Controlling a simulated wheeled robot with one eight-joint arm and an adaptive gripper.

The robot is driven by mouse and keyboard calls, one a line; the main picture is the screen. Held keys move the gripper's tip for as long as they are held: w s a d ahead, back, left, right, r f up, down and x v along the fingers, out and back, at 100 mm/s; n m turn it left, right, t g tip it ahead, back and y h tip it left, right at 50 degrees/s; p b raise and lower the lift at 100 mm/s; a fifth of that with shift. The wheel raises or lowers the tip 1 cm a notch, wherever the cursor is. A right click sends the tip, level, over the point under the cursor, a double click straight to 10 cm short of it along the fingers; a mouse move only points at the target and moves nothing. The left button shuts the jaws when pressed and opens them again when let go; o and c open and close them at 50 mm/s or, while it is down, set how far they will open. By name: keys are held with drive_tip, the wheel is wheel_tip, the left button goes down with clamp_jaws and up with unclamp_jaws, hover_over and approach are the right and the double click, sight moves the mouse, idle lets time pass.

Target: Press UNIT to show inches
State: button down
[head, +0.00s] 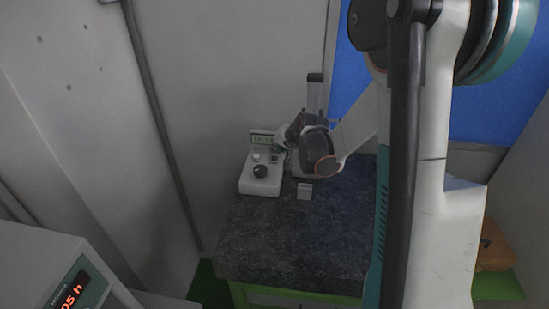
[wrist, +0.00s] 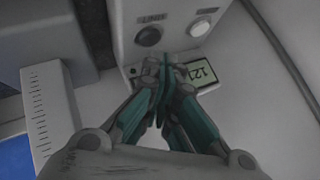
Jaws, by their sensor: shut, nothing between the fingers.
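A white instrument (head: 246,184) stands on the dark speckled bench top, with a lit green display (head: 262,139) at its back. In the wrist view its front shows a dark round button (wrist: 149,36) beside a label that appears to read UNIT, and a lighter round button (wrist: 200,28). The display (wrist: 203,74) is partly hidden by my fingers; the digits that show look like 121, and its units are unreadable. My gripper (wrist: 166,62) is shut and empty, its teal fingertips between the buttons and the display. It also shows beside the instrument in the head view (head: 280,145). Contact with a button cannot be told.
A small white block (head: 304,190) lies on the bench top (head: 300,235), right of the instrument. A graduated white scale (wrist: 48,112) stands left of my gripper in the wrist view. A cabinet with a red display (head: 72,294) is at lower left. The front of the bench is clear.

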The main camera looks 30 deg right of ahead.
sight(277, 157)
drive_tip(key=shift+f, duration=0.1)
drive_tip(key=shift+f+b, duration=0.35)
drive_tip(key=shift+b, duration=0.2)
drive_tip(key=shift+f+b, duration=0.35)
idle(0.6)
drive_tip(key=shift+r, duration=0.15)
drive_tip(key=shift+r+p, duration=0.45)
drive_tip(key=shift+r, duration=0.25)
drive_tip(key=shift+r+p, duration=1.55)
drive_tip(key=shift+r, duration=1)
drive_tip(key=shift+f, duration=0.1)
